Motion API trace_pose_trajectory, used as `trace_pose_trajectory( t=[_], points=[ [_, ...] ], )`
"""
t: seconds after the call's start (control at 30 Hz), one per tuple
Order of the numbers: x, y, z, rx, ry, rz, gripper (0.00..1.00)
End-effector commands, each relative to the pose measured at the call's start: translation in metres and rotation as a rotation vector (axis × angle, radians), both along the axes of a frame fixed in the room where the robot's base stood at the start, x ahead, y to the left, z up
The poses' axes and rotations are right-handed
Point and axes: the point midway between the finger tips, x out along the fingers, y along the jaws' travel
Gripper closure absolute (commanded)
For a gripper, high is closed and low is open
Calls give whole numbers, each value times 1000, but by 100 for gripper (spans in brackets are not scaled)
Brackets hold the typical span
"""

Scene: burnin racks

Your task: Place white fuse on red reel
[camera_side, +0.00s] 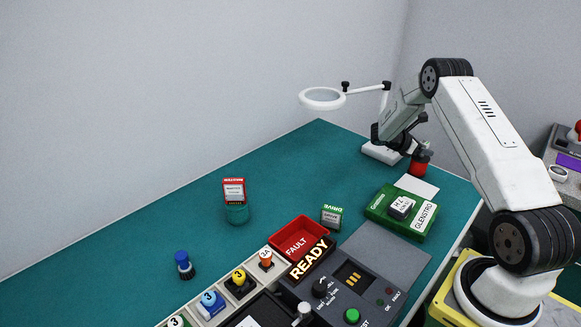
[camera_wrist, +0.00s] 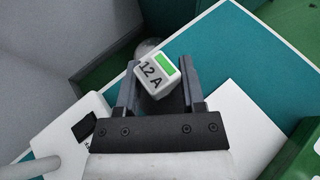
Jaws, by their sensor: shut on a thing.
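My gripper (camera_wrist: 158,72) is shut on a white fuse (camera_wrist: 150,82), which sits between the two dark fingers in the wrist view. The fuse has a green patch and the marking "12 A", and appears tilted in that view. In the side view my gripper (camera_side: 408,140) is at the far right of the bench, close to the red reel (camera_side: 419,165). The reel stands upright beside the lamp base, and its upper part is dark. I cannot make out the fuse in the side view. The red reel cannot be made out in the wrist view.
A white magnifier lamp base (camera_side: 376,152) is left of the reel. A white sheet (camera_side: 420,185) and a green box (camera_side: 407,226) with a small labelled block lie nearer. A red fault tray (camera_side: 289,226) and a control panel (camera_side: 393,254) are further forward. The back-left bench is clear.

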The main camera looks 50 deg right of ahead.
Motion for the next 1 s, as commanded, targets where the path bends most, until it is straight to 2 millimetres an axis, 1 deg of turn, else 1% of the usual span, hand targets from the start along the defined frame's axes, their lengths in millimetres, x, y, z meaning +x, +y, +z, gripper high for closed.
trace_pose_trajectory(
  t=[0.1,0.13,0.17,0.2,0.23,0.57,0.7,0.87,1.0],
  points=[
    [0,0,-3,0,0,0,100],
    [0,0,-3,0,0,0,43],
    [0,0,-2,0,0,0,33],
    [0,0,-2,0,0,0,21],
    [0,0,-2,0,0,0,14],
    [0,0,-2,0,0,0,14],
    [1,1,1,0,0,1,14],
    [9,11,6,-1,-1,3,14],
    [18,25,13,-1,0,3,14]
  ],
)
